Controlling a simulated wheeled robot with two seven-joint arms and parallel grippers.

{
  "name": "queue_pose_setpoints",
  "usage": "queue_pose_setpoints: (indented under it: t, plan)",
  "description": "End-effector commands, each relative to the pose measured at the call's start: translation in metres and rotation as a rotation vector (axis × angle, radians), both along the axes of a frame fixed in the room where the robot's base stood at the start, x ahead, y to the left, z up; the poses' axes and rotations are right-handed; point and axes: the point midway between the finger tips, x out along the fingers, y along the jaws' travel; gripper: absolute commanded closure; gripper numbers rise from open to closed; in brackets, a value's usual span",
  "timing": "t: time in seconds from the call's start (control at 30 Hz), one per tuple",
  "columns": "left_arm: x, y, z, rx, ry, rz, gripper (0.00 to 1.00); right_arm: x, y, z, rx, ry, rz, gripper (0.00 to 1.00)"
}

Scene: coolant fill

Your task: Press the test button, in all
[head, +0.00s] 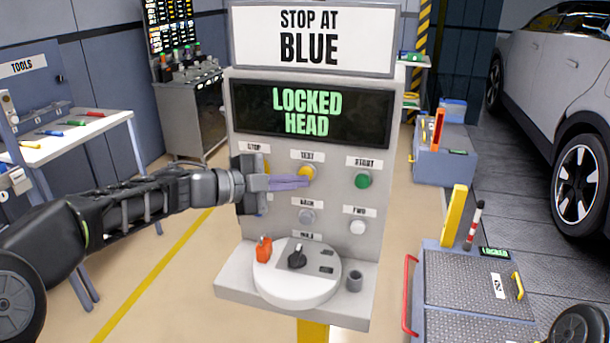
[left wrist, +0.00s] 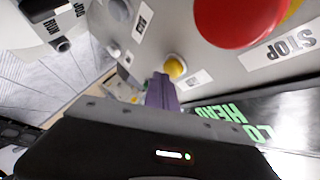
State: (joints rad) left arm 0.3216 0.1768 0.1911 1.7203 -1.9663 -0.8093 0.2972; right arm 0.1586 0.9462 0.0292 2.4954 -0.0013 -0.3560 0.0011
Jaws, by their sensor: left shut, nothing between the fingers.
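The grey control panel stands in front of me, and its screen (head: 311,113) reads "LOCKED HEAD". The yellow test button (head: 307,171) sits under the TEST label. In the left wrist view the yellow button (left wrist: 174,66) shows just beyond the fingertips. My left gripper (head: 304,182) is shut and empty, its purple fingers pointing right across the panel. The tips are at the button's lower edge in the head view. I cannot tell whether they touch it. It also shows in the left wrist view (left wrist: 160,80). My right gripper is not in view.
The large red stop button (left wrist: 238,15) is close to my left gripper, which mostly hides it in the head view. The green start button (head: 362,181) is to the right. Below are grey and white buttons and a round dial plate (head: 297,290) on a ledge.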

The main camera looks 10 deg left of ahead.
Motion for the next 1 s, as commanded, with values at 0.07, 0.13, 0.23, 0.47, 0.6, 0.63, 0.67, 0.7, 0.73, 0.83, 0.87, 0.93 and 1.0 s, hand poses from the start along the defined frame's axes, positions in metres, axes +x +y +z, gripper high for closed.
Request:
queue_pose_setpoints:
  t: [0.07,0.13,0.23,0.47,0.6,0.63,0.67,0.7,0.73,0.83,0.87,0.93,1.0]
  plan:
    - [0.0011,-0.0001,0.0007,0.0,0.0,0.0,1.0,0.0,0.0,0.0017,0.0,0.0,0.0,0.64]
    - [0.002,-0.0002,0.0006,-0.001,0.001,0.0,1.0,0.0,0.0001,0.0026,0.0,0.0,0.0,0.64]
    - [0.0033,-0.0003,0.0006,-0.001,0.001,0.0,1.0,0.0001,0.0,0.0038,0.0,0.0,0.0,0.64]
    - [0.0061,-0.0004,0.001,-0.001,-0.001,0.001,1.0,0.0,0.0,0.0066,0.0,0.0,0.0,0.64]
    - [0.0077,-0.0004,0.0011,0.0,-0.001,0.0,1.0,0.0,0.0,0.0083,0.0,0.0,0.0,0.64]
    - [0.008,-0.0004,0.0011,0.0,-0.001,0.0,1.0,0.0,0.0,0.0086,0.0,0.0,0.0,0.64]
    - [0.0084,-0.0005,0.001,0.0,-0.001,0.0,1.0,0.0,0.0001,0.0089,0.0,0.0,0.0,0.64]
    - [0.0089,-0.0005,0.0009,0.0,-0.001,0.0,1.0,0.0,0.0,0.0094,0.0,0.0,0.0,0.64]
    - [0.0092,-0.0005,0.0008,0.0,0.0,0.0,1.0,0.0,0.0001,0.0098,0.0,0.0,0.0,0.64]
    - [0.0092,-0.0005,0.0001,0.0,-0.001,0.0,1.0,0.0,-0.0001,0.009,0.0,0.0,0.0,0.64]
    - [0.0092,-0.0005,0.0001,-0.001,-0.001,0.001,1.0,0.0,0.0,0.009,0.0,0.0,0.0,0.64]
    - [0.0091,-0.0004,0.0001,-0.001,-0.001,0.001,1.0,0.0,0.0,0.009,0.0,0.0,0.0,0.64]
    - [0.009,-0.0004,0.0002,0.0,0.0,0.001,1.0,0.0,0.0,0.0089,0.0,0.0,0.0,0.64]
